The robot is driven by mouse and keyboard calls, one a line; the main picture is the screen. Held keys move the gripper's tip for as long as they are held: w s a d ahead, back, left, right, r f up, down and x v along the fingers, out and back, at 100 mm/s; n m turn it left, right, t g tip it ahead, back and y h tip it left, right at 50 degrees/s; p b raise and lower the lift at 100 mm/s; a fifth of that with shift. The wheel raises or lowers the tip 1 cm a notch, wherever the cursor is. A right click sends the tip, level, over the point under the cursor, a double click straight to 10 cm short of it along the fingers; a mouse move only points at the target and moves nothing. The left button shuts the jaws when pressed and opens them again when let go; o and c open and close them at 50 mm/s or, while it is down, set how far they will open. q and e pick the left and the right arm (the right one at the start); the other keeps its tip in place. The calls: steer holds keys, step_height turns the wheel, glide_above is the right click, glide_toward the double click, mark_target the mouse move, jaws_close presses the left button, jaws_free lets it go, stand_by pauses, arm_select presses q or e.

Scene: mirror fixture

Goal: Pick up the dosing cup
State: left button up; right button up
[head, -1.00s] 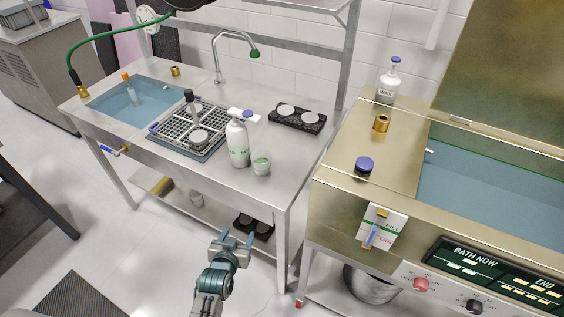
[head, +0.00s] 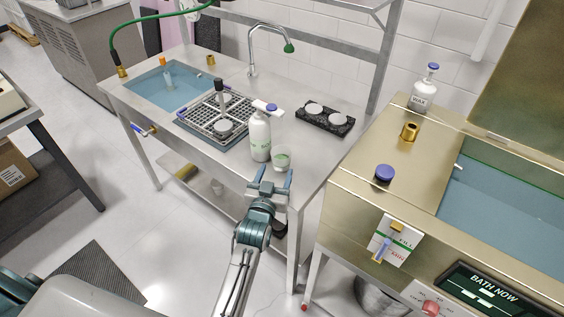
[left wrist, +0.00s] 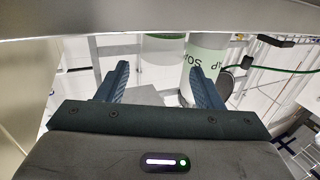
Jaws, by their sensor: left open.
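The dosing cup (head: 281,158) is a small translucent white cup with a green mark, standing upright near the front edge of the steel table, just right of the white bottle (head: 260,136). My left gripper (head: 276,180) is open and empty, with its fingertips just in front of the cup in the head view. In the left wrist view the cup (left wrist: 162,62) shows beyond the gap between the open fingers, and the bottle (left wrist: 204,58) shows behind the finger on the right. I cannot tell the exact distance to the cup. My right gripper is not in view.
The bottle stands close to the cup's left. A rack tray (head: 243,133) and a water basin (head: 150,88) lie farther left, and a black holder (head: 326,119) with white discs lies behind. The brass-coloured bath unit (head: 350,190) stands at the right. The table right of the cup is clear.

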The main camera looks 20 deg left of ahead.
mark_target(279, 161)
arm_select(q)
steer(key=shift+w+a, duration=0.15)
steer(key=shift+w, duration=0.65)
steer(key=w, duration=0.4)
steer(key=shift+w+a+r, duration=0.1)
steer(key=shift+r, duration=0.2)
steer(key=shift+w+f, duration=0.1)
steer(key=shift+w, duration=0.45)
steer(key=shift+s, duration=0.1)
steer(key=c, duration=0.6)
